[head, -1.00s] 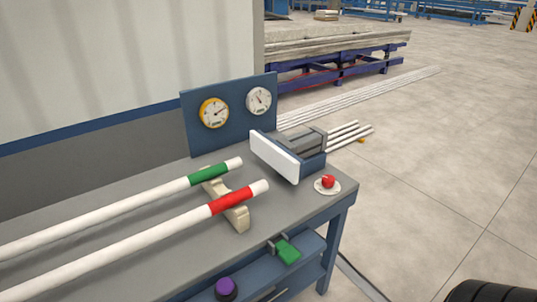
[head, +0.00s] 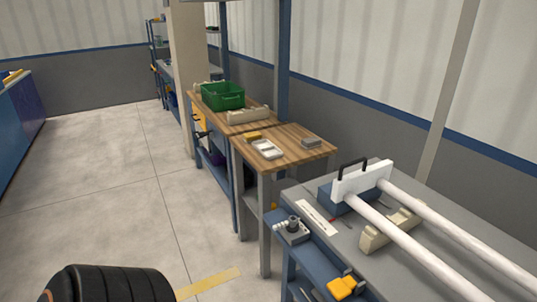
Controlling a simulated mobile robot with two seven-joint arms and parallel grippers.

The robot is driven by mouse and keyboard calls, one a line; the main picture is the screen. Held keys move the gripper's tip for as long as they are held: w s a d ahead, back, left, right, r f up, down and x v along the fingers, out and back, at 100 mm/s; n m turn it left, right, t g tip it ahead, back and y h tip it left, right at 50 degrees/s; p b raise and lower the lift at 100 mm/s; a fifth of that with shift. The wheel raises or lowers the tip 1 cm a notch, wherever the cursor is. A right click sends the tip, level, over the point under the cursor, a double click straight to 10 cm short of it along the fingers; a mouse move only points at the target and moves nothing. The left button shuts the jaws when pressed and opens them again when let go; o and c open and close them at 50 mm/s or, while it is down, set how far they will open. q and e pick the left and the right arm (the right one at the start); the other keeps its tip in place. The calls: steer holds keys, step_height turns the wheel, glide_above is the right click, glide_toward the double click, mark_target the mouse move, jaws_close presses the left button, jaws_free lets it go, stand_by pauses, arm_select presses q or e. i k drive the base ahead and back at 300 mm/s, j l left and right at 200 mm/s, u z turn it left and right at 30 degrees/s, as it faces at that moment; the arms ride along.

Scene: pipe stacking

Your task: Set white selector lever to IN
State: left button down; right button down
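A small selector-like device (head: 292,230) with a grey base and a pale upright stub sits on the blue front ledge of the near bench. It is too small to tell which part is the lever or which way it is set; any IN marking is unreadable. A long white label plate (head: 317,218) lies on the bench top behind it. Neither of my grippers shows in the head view.
Two white pipes (head: 445,262) run from a white end plate (head: 361,181) over a beige cradle (head: 391,229). A yellow-orange part (head: 342,288) sits on the front ledge. Wooden tables (head: 285,146) with a green crate (head: 222,96) stand beyond.

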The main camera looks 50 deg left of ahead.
mark_target(293, 220)
steer(key=u, duration=1.4)
steer(key=i+j+z, duration=0.1)
steer(key=i+z, duration=0.35)
steer(key=i+j+z, duration=0.2)
steer(key=z, duration=0.3)
